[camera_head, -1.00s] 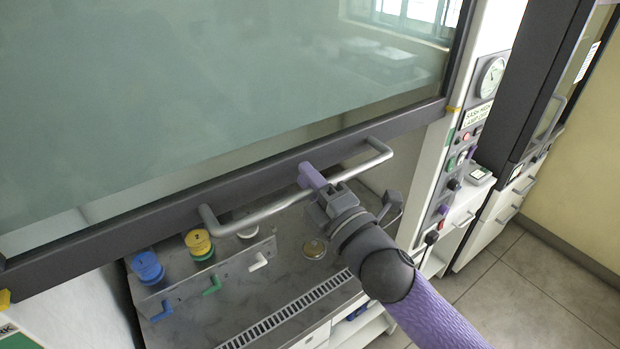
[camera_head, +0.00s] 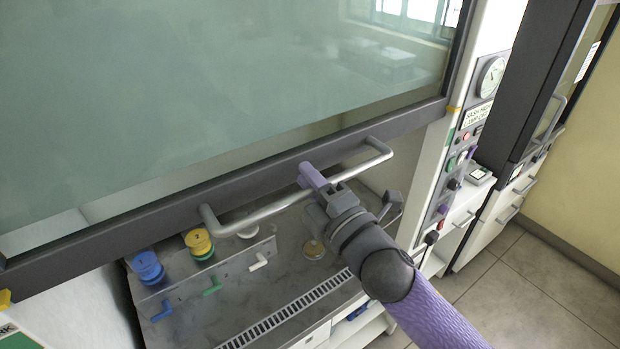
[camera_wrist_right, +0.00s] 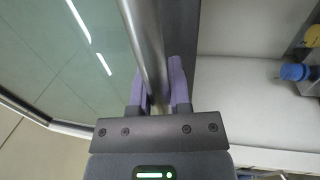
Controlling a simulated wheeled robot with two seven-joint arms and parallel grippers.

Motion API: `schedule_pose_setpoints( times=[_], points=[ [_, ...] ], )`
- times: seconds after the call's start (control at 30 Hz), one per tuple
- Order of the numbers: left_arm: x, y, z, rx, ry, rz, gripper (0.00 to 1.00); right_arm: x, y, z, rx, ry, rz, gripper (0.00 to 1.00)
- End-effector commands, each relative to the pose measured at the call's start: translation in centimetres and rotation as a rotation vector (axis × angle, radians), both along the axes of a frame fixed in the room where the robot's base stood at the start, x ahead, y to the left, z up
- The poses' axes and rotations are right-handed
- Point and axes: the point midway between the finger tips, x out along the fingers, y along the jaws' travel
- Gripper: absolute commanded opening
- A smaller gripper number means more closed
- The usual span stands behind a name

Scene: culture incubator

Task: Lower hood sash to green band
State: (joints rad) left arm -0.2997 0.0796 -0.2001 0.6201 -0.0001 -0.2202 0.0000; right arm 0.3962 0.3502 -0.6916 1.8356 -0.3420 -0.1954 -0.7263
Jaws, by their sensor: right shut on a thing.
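The hood sash (camera_head: 200,90) is a large glass pane with a dark bottom rail (camera_head: 110,232). A silver bar handle (camera_head: 262,213) stands out from that rail. In the right wrist view the handle (camera_wrist_right: 146,45) runs between the purple fingers of this gripper (camera_wrist_right: 159,92). A small green strip (camera_head: 449,138) shows on the right post, below a yellow mark (camera_head: 453,110) near the rail's right end. My left gripper is not in view.
A gauge (camera_head: 491,77) and control buttons are on the right post. Open floor (camera_head: 520,290) lies at the lower right.

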Motion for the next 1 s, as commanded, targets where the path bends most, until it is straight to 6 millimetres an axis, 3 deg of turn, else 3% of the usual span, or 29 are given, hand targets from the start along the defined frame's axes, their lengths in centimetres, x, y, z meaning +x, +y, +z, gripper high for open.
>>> schedule_pose_setpoints(
  times=[0.47, 0.8, 1.0],
  points=[
    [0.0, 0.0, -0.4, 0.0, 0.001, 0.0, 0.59, 0.0, 0.0, -0.6, -0.001, 0.003, 0.0, 0.0],
    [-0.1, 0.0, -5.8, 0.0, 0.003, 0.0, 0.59, 0.0, 0.1, -7.4, 0.001, 0.005, 0.002, 0.0],
    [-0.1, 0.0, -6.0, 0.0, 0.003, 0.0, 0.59, 0.0, 0.0, -7.6, -0.001, 0.001, 0.001, 0.0]
  ],
)
